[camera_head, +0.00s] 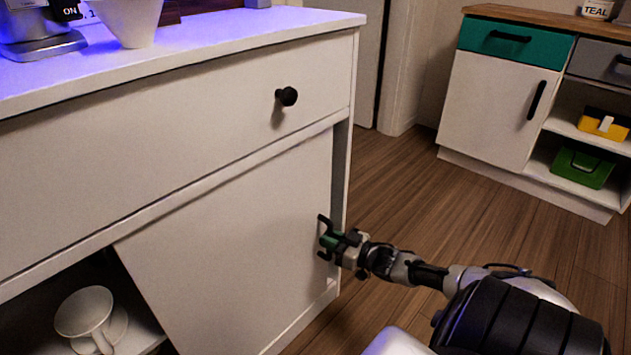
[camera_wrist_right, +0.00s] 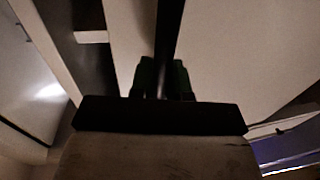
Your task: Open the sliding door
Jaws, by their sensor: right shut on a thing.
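The white sliding door (camera_head: 230,235) covers the right part of the lower front of the white cabinet. Its left edge borders an open compartment at the lower left. My right gripper (camera_head: 328,240) is at the door's right edge, shut on the black upright handle (camera_head: 323,219). In the right wrist view the dark handle bar (camera_wrist_right: 170,30) runs between the green fingertips of the gripper (camera_wrist_right: 163,80). The fingers hide part of the handle. My left gripper is not in view.
A white cup (camera_head: 84,311) on a saucer stands in the open compartment. A drawer with a black knob (camera_head: 287,96) is above the door. Wooden floor (camera_head: 400,200) is free to the right. Another cabinet (camera_head: 490,100) stands at the back right.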

